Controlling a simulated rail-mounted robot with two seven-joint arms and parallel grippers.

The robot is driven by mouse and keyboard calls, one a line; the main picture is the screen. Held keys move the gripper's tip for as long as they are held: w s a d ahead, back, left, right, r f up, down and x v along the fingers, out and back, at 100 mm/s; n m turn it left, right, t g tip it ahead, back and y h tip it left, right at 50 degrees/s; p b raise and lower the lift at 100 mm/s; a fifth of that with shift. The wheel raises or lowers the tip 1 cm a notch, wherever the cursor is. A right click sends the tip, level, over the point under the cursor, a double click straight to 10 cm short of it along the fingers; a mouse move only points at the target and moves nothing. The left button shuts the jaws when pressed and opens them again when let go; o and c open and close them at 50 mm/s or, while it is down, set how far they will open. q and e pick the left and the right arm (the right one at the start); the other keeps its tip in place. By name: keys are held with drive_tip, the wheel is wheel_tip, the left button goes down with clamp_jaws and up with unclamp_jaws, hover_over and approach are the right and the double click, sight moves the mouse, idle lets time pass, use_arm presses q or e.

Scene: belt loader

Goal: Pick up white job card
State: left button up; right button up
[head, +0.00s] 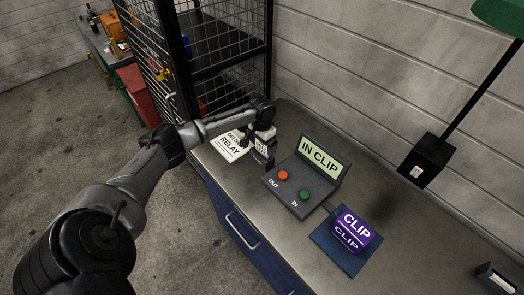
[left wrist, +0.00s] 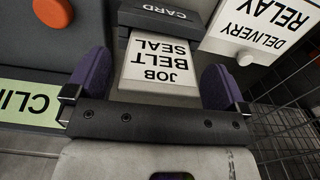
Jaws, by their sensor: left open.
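The white job card (left wrist: 160,62), printed JOB BELT SEAL, stands out of a dark holder (left wrist: 168,20) marked CARD. My left gripper (left wrist: 153,84) is open, with one purple finger at each side of the card in the left wrist view. I cannot tell whether the fingers touch it. In the head view my left gripper (head: 262,138) is over the back of the bench, and only a small part of the card (head: 262,148) shows beneath it. My right gripper is not in view.
A grey console (head: 308,179) with IN CLIP sign and orange and green buttons stands right. A purple CLIP block (head: 351,232) sits on a blue pad (head: 333,251). A mesh cage (head: 222,50) rises behind.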

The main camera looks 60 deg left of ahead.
use_arm(q)
drive_tip(key=c, duration=0.9)
